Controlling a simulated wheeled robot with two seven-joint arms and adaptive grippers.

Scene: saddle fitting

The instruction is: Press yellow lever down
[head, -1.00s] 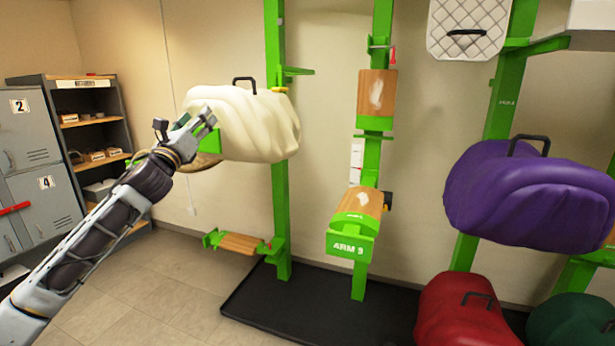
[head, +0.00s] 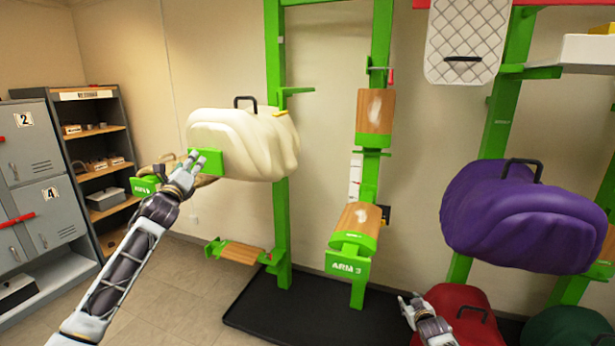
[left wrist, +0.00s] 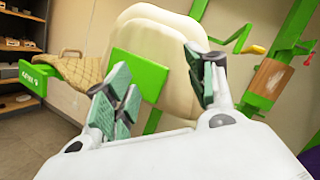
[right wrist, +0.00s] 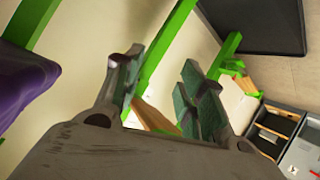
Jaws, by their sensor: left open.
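The yellow lever (left wrist: 253,49) sticks out beside the green post in the left wrist view, right of the cream covered saddle (left wrist: 150,50). In the head view a small yellow part (head: 281,112) shows at the top right of the cream saddle (head: 235,145). My left gripper (head: 190,160) is in front of the saddle's left end, near its green end plate (head: 208,162). Its fingers (left wrist: 160,88) are apart with nothing between them. My right gripper (head: 405,302) is low at the lower right; its fingers (right wrist: 165,90) are apart and empty.
The ARM 3 rest (head: 350,255) stands on the middle green post. A purple covered saddle (head: 520,220) hangs at right, above a red one (head: 460,300). Grey lockers (head: 35,170) and a shelf unit (head: 95,145) stand left. A black mat (head: 280,310) lies below.

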